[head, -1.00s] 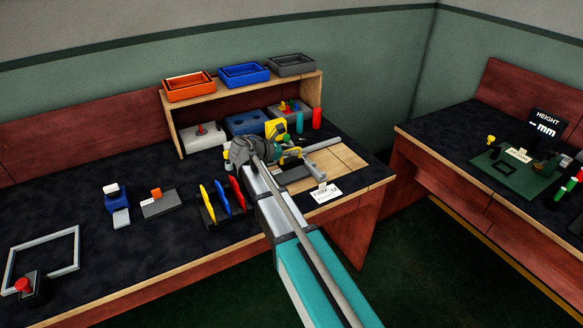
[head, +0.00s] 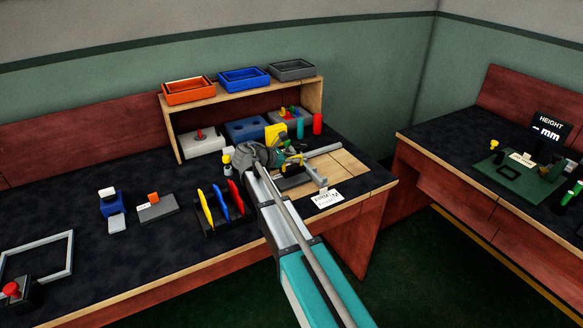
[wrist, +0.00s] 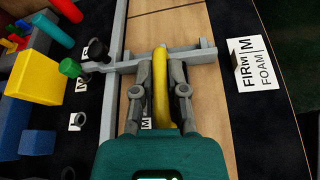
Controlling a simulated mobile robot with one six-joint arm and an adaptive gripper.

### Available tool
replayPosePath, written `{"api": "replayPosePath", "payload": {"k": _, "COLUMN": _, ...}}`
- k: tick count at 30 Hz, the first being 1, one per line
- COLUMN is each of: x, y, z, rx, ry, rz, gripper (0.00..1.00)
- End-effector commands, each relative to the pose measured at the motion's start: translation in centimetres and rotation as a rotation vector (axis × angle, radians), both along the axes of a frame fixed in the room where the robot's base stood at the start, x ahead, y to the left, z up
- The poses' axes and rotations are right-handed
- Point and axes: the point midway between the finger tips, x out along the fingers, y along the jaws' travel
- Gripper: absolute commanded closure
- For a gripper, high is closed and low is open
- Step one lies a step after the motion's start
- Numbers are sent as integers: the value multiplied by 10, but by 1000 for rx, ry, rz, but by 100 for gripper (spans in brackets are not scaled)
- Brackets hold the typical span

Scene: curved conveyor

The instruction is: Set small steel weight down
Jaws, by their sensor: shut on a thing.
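In the wrist view my gripper (wrist: 162,68) is shut around a long yellow bar (wrist: 161,95), which runs between its two grey fingers. In the head view my gripper (head: 292,160) is over the wooden board at the right end of the left bench, and details there are small. A grey crossbar (wrist: 201,56) lies just past the fingertips; I cannot tell whether it touches the bar. I cannot pick out a small steel weight for certain in either view.
A FIRM/FOAM card (head: 327,198) stands by the wooden board (head: 347,167). A grey rail (wrist: 114,105) runs along the board's left side. A yellow block (wrist: 33,88), a blue block (wrist: 37,143) and a green-knobbed part (wrist: 70,68) stand left of it. A rack of coloured tools (head: 221,200) is nearby.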

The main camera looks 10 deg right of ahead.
Motion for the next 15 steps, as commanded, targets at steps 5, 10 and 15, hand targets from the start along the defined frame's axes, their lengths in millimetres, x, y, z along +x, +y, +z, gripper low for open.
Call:
{"api": "replayPosePath", "payload": {"k": 5, "x": 8, "y": -3, "z": -13, "rx": -2, "ry": -1, "rz": 0, "gripper": 100}}
{"api": "replayPosePath", "payload": {"k": 10, "x": 6, "y": -3, "z": -28, "rx": -2, "ry": -1, "rz": 0, "gripper": 100}}
{"api": "replayPosePath", "payload": {"k": 15, "x": 6, "y": -3, "z": -37, "rx": -2, "ry": -1, "rz": 0, "gripper": 100}}
